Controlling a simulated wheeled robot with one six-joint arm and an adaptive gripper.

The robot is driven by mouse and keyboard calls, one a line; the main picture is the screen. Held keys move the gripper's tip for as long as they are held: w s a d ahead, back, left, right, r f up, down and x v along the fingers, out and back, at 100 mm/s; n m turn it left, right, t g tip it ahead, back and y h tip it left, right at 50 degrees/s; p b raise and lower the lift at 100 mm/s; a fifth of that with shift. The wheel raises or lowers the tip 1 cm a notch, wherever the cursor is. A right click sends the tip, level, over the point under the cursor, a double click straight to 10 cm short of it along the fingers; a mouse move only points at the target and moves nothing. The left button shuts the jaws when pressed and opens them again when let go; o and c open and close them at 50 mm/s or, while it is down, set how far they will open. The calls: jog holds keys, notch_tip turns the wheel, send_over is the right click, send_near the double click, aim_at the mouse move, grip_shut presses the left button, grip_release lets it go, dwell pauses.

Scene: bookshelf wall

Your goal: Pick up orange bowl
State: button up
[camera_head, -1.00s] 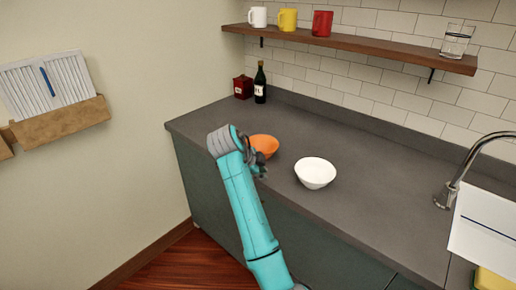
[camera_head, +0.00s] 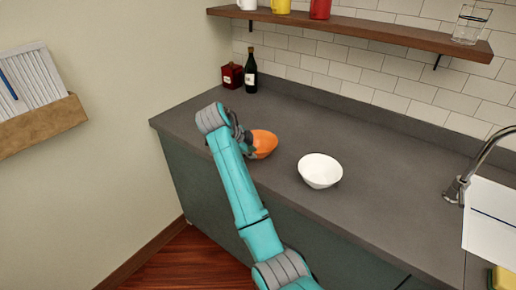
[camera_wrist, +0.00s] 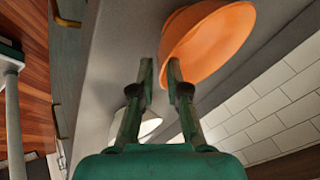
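The orange bowl (camera_head: 264,144) is at the left part of the counter, beside my gripper (camera_head: 245,142). It looks tilted in the head view; whether it still touches the counter I cannot tell. In the wrist view the orange bowl (camera_wrist: 210,42) fills the upper middle. The fingertips of my gripper (camera_wrist: 160,75) are close together, with the bowl's near rim between them. The right finger covers a small part of the bowl. My gripper appears shut on this rim.
A white bowl (camera_head: 320,171) stands on the grey counter (camera_head: 375,180) to the right. A dark bottle (camera_head: 251,72) and a red canister (camera_head: 232,76) stand at the back left. A wooden shelf (camera_head: 370,31) hangs above. Bare counter lies behind the bowls.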

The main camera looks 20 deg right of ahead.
aim_at(261, 159)
jog(key=shift+x, duration=2.7)
jog(key=shift+d, duration=0.1)
grip_shut()
